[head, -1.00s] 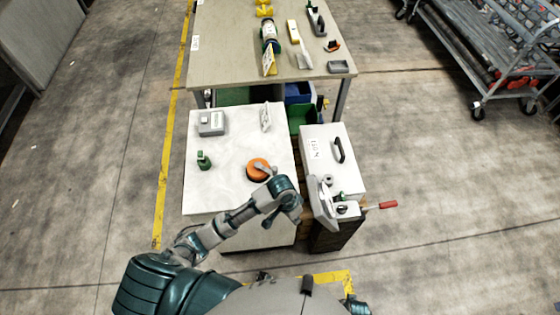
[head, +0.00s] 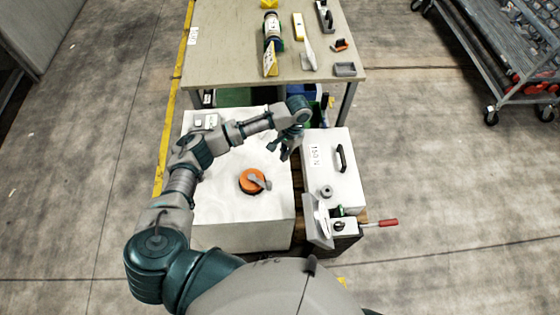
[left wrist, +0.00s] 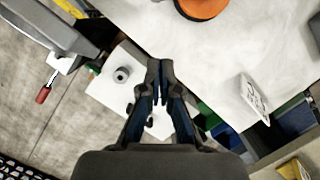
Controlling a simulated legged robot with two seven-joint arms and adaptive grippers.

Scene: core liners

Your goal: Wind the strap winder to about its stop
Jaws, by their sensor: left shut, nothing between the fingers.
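An orange round winder (head: 250,183) with a grey crank arm (head: 263,184) on top lies on the white cabinet top (head: 225,225). The crank arm points to the right in the head view. Part of the orange drum (left wrist: 203,7) shows at the top edge of the left wrist view. My left gripper (head: 284,152) is above the far right part of the white top, beyond the winder and clear of it. Its fingers (left wrist: 161,68) are together and empty in the left wrist view. My right gripper is not in view. No strap can be made out.
A white case (head: 335,185) with a black handle stands right of the cabinet. In front of it a grey device (head: 345,226) carries a red-handled lever (head: 387,222) sticking out right. A table (head: 225,65) with tools stands behind.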

